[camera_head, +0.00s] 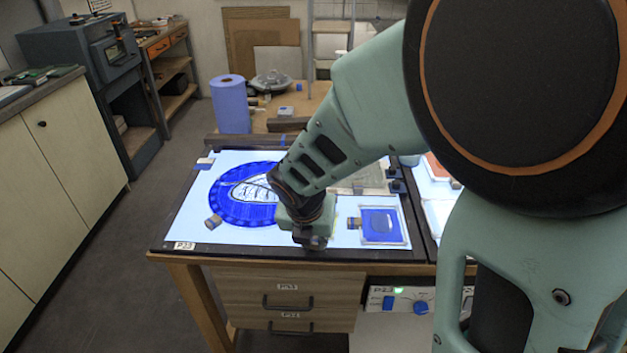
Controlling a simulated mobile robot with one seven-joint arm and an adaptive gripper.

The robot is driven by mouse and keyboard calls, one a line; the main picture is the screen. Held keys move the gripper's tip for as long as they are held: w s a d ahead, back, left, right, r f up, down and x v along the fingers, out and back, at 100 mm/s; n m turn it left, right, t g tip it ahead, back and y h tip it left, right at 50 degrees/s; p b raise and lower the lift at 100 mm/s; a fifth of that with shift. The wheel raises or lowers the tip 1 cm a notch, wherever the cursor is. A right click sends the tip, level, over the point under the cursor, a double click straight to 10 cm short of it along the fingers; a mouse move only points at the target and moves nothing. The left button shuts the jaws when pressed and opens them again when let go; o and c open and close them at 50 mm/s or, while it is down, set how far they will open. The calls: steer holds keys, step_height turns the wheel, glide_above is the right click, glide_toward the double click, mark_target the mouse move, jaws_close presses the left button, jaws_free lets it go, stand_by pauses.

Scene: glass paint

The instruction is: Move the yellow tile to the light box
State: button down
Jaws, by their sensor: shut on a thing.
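My gripper (312,241) is low over the front edge of the lit white light box (190,228). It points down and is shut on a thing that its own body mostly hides. A faint yellowish edge beside it fits the yellow tile, but the tile's outline is not clear. I cannot tell whether it touches the light box. A blue round glass piece (229,206) with a pale centre lies on the light box, left of my gripper. A square blue tile (380,224) in a pale frame lies to the right.
Small blocks (213,222) stand around the round piece, and another (354,223) is by the blue tile. A blue paper roll (229,104) stands behind the light box. Drawers (287,300) are below the bench. My arm hides much of the right side.

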steer(key=shift+f, duration=0.2)
stand_by(0.4)
steer(key=c, duration=1.7)
jaws_free()
steer(key=shift+r, duration=0.1)
